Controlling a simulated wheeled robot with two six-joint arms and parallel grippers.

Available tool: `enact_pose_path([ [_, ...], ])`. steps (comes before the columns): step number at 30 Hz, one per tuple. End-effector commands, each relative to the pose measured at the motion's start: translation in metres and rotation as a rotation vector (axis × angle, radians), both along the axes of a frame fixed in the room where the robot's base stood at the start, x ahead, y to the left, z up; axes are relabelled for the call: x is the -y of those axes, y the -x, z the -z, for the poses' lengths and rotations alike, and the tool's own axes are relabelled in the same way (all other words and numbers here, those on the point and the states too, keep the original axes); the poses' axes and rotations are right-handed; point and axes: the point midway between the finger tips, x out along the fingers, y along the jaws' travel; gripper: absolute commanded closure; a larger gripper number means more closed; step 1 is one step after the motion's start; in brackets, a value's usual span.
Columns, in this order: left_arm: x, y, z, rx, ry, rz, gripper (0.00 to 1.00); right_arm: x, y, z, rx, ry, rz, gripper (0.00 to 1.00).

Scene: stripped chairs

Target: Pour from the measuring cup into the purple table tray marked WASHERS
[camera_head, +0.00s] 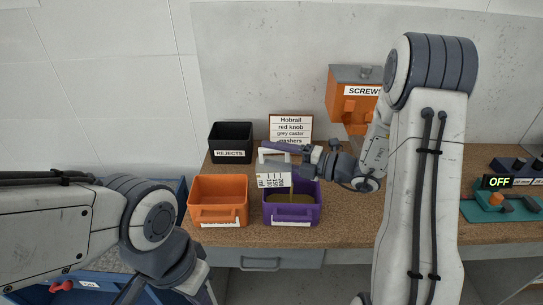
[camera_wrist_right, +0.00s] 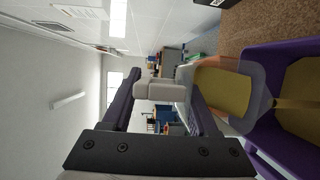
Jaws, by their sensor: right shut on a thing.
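My right gripper (camera_head: 296,155) is shut on the measuring cup (camera_head: 273,180), a pale cup with printed scale marks, over the purple tray (camera_head: 318,211). In the right wrist view, the gripper's fingers close on the cup's light handle (camera_wrist_right: 158,92). The cup is tilted there, with tan-yellow contents (camera_wrist_right: 222,90) at its mouth. A tan stream runs from its lip into the purple tray (camera_wrist_right: 285,53), where tan material lies. The tray's front label is too small to read. My left gripper (camera_head: 165,285) is low at the left, partly cut off, its jaws unclear.
An orange tray (camera_head: 218,190) stands just left of the purple one. A black REJECTS bin (camera_head: 231,137) and a card (camera_head: 290,127) stand behind. An orange SCREWS dispenser (camera_head: 352,98) hangs at the back. A teal panel with an OFF display (camera_head: 498,183) is at the right.

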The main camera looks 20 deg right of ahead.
Motion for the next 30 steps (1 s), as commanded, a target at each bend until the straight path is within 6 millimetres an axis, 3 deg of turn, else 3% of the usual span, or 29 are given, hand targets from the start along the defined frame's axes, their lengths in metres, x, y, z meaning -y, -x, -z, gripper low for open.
enact_pose_path([
  [30,0.0000,0.0000,0.0087,0.000,0.000,0.000,1.00,0.0102,0.0029,0.0016,0.032,-0.105,0.000,1.00],
])
